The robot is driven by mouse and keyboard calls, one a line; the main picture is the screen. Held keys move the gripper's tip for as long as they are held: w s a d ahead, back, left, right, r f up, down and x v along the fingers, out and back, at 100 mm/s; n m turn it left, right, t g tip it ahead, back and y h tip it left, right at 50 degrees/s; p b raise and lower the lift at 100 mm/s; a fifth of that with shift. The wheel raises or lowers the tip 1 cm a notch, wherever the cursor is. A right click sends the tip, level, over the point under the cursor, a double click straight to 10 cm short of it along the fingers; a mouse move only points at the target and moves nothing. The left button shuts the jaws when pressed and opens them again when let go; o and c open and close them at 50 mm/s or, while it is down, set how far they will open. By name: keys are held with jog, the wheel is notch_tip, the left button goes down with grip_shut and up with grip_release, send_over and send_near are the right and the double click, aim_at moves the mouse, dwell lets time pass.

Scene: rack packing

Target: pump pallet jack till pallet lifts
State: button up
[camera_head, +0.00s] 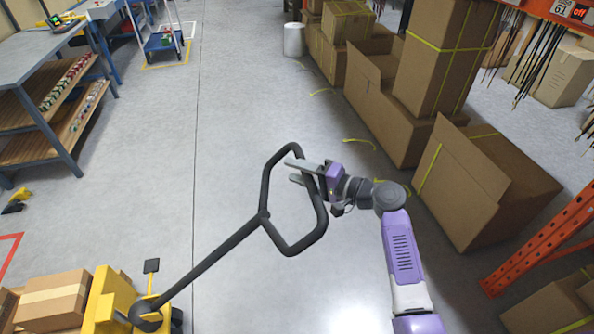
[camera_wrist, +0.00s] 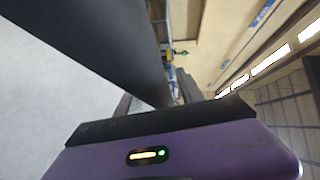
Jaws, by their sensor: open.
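The pallet jack's yellow body (camera_head: 108,296) is at the lower left, with a dark handle shaft (camera_head: 212,258) slanting up to the right. The shaft ends in a black loop handle (camera_head: 268,185). My gripper (camera_head: 296,171) is open at the loop's upper right bar, its grey fingers reaching past the bar into the loop. In the wrist view, the dark bar (camera_wrist: 112,42) runs down between my open fingers (camera_wrist: 158,98). Whether they touch the bar is unclear. Cardboard boxes (camera_head: 55,298) sit beside the yellow body; the pallet under them cannot be made out.
Large cardboard boxes (camera_head: 440,55) stand along the right, with an open box (camera_head: 480,190) nearer and an orange rack post (camera_head: 540,240). A workbench (camera_head: 45,60) and a blue cart (camera_head: 163,42) are at the left. The floor between (camera_head: 235,90) is clear.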

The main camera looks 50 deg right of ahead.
jog(key=shift+c, duration=0.5)
grip_shut()
dwell(0.8)
